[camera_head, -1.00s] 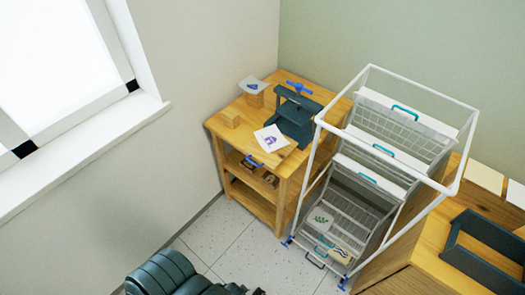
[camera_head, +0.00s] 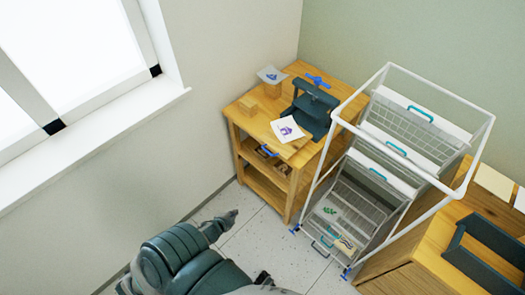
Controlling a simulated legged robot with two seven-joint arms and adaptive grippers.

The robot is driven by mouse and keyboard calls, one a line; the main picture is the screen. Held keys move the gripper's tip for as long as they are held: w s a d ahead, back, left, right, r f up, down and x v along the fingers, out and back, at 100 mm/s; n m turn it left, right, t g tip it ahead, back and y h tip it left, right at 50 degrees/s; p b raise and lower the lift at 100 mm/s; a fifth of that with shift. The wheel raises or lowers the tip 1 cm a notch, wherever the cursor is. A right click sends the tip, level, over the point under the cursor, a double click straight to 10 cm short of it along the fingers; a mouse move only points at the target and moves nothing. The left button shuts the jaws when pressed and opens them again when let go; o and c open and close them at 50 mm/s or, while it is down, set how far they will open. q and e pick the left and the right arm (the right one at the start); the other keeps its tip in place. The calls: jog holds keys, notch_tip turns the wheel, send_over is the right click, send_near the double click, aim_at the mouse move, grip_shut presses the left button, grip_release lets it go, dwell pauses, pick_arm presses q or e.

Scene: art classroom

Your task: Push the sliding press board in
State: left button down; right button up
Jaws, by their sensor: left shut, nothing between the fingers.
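The dark press (camera_head: 313,110) with its blue top handle stands on a wooden table (camera_head: 262,121). My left gripper (camera_head: 232,215) is shut and empty over the floor, in front of the table and well apart from the board. A small dark part at the bottom edge may be my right gripper (camera_head: 263,277); its fingers cannot be made out.
A white wire drying rack (camera_head: 335,120) stands close to the right of the table. A wooden cabinet (camera_head: 430,262) is at the right. The wall and window sill (camera_head: 95,152) are at the left. Tiled floor (camera_head: 262,238) is free before the table.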

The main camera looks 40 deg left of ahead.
pick_arm(q)
jog(key=w+a+r+m+t+h+p, duration=0.1)
jog(key=w+r+m+t+h, duration=0.25)
jog(key=r, duration=0.85)
jog(key=w+a+r+m+t+p, duration=0.1)
jog(key=w+a+r+m+t, duration=0.15)
jog(key=w+r+m, duration=0.65)
jog(key=w+d+n, duration=0.2)
jog(key=w, duration=0.7)
jog(key=shift+d+r, duration=0.15)
jog(key=shift+d, duration=0.1)
pick_arm(e)
jog(key=s+d, duration=0.1)
jog(key=s, duration=0.5)
jog(key=shift+d, duration=0.15)
pick_arm(q)
jog(key=shift+a, duration=0.15)
